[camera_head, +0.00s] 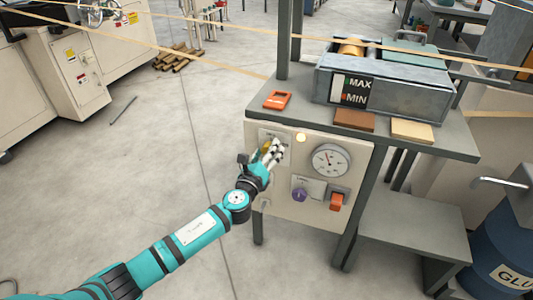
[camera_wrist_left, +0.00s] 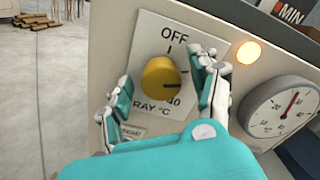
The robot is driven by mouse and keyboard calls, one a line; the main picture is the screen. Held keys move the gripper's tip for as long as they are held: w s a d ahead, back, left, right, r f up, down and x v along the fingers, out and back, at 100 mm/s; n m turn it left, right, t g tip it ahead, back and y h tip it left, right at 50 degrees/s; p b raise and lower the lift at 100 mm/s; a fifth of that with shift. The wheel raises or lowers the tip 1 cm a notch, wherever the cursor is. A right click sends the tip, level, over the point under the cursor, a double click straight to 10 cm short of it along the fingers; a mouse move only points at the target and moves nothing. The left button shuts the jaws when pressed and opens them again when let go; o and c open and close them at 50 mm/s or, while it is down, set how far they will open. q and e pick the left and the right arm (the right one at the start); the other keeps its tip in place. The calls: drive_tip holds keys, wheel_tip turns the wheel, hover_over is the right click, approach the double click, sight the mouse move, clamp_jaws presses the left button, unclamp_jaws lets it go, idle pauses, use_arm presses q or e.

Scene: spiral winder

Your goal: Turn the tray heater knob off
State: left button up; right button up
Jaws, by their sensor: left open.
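The tray heater knob (camera_wrist_left: 162,82) is yellow and round, on a white plate marked OFF at the top and 40 at the lower right. Its dark pointer line faces right, near the 40 side, away from OFF. My left gripper (camera_wrist_left: 166,78) is open, with its fingers on either side of the knob; I cannot tell whether they touch it. In the head view my left gripper (camera_head: 271,151) is at the upper left of the cream control panel (camera_head: 310,205), and its fingers partly hide the yellow knob. My right gripper is not in view.
A lit lamp (camera_head: 301,137) and a round gauge (camera_head: 331,160) sit right of the knob. Below are a purple knob (camera_head: 299,195) and an orange switch (camera_head: 337,201). An orange device (camera_head: 277,100) lies on the tabletop above. The floor at left is mostly clear.

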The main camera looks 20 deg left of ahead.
use_arm(q)
drive_tip(key=c, duration=1.1)
drive_tip(key=shift+c, duration=0.2)
